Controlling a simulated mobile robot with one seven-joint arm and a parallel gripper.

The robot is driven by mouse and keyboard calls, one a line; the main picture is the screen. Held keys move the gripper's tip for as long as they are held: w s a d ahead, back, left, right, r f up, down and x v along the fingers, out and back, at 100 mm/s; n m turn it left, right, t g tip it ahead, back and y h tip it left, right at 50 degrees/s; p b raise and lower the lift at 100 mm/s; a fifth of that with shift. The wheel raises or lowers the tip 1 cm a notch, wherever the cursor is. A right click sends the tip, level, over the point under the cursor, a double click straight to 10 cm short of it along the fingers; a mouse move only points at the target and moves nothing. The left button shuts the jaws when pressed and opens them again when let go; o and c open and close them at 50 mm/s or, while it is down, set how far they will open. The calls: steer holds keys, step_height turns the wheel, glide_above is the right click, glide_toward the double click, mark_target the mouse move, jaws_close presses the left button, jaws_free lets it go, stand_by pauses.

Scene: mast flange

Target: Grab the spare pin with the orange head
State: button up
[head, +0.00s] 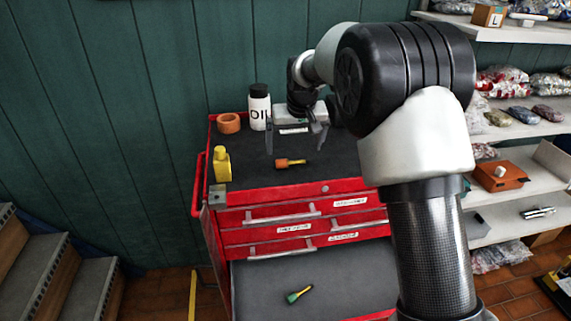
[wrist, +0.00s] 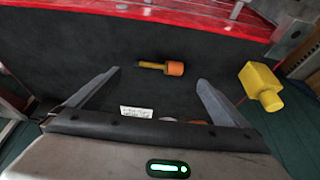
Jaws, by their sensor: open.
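The spare pin with the orange head (head: 291,163) lies on the dark top of the red tool cabinet, its yellow shank pointing right in the head view. In the wrist view the orange-headed pin (wrist: 162,67) lies ahead of the fingertips, its orange head to the right. My gripper (head: 296,147) is open and empty above the cabinet top, behind the pin in the head view. In the wrist view my gripper (wrist: 158,80) has its two fingers wide apart, with the pin beyond the gap. A pin with a green head (head: 299,294) lies in the open lower drawer.
On the red cabinet (head: 268,197) stand a yellow bottle (head: 221,165), a white oil bottle (head: 259,107) and an orange ring (head: 229,123). A small grey block (head: 217,194) sits at the front left corner. Shelves (head: 525,131) stand at right.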

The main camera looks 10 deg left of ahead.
mark_target(293, 163)
steer(key=shift+w+x, duration=0.15)
steer(key=shift+x, duration=1.5)
steer(key=shift+w+x, duration=0.1)
steer(key=shift+x, duration=1.55)
steer(key=shift+r, duration=0.1)
steer(key=c, duration=1.1)
